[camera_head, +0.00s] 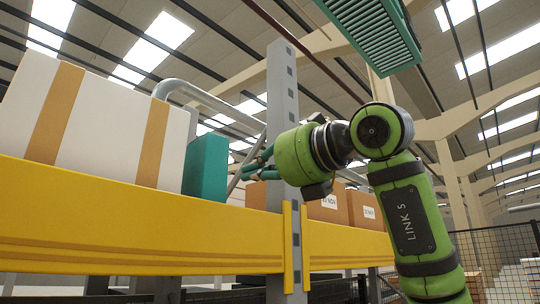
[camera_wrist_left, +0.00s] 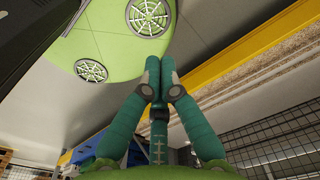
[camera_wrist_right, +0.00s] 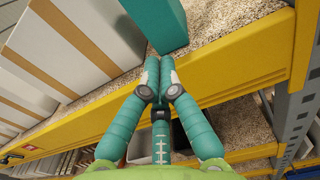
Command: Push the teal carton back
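The teal carton (camera_head: 205,167) stands upright on the shelf behind the yellow beam, between the white boxes and the grey upright. It also shows at the top of the right wrist view (camera_wrist_right: 158,22).
A white box with tan bands (camera_head: 100,125) stands left of the carton. The grey upright (camera_head: 281,110) and the yellow beam (camera_head: 140,225) are close to my right arm. Brown boxes (camera_head: 328,207) stand right of the upright. A grey tube (camera_head: 205,97) curves above the carton.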

